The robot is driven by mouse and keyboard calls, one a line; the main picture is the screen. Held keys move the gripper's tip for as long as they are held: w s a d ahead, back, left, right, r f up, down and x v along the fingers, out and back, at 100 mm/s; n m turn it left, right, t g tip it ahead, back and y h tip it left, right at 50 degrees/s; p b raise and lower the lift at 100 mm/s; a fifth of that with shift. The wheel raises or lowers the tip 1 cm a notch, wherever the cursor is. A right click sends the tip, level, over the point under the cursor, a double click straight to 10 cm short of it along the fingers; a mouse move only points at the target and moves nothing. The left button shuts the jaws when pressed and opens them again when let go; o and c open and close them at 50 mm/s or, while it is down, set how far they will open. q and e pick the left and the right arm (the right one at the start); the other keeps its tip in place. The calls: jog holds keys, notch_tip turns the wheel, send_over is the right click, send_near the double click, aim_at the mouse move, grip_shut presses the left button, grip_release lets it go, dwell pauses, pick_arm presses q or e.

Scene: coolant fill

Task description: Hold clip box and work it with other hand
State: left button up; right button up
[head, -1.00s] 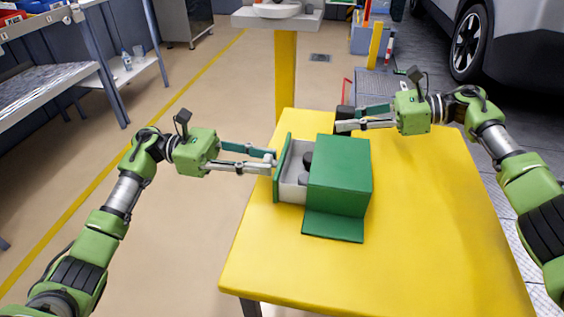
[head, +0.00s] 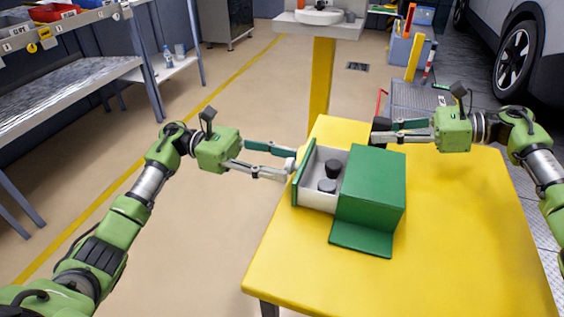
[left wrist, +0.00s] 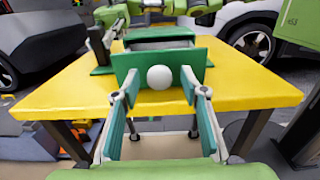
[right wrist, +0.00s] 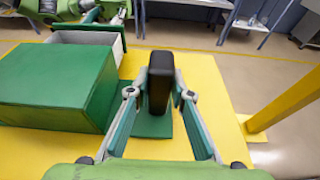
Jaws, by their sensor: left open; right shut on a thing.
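The clip box is a green box (head: 375,180) on the yellow table, with a drawer (head: 312,197) pulled out on its left side. Two dark round things (head: 332,168) sit in the pale drawer. A white round knob (left wrist: 159,77) is on the green drawer front (left wrist: 180,62). My left gripper (left wrist: 159,95) is open, its fingertips either side of the knob; contact is not clear. My right gripper (right wrist: 159,95) is shut on an upright black handle (right wrist: 160,80) at the box's far side, standing on a green plate (right wrist: 150,122).
The yellow table (head: 460,240) is clear to the right and front of the box. A yellow post with a white basin (head: 318,18) stands behind it. A metal shelf (head: 60,95) is at the left and a car (head: 520,50) at the back right.

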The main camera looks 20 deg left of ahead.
pick_arm(q)
jog(key=a, duration=1.1)
jog(key=shift+a, duration=0.15)
pick_arm(e)
jog(key=o, duration=1.1)
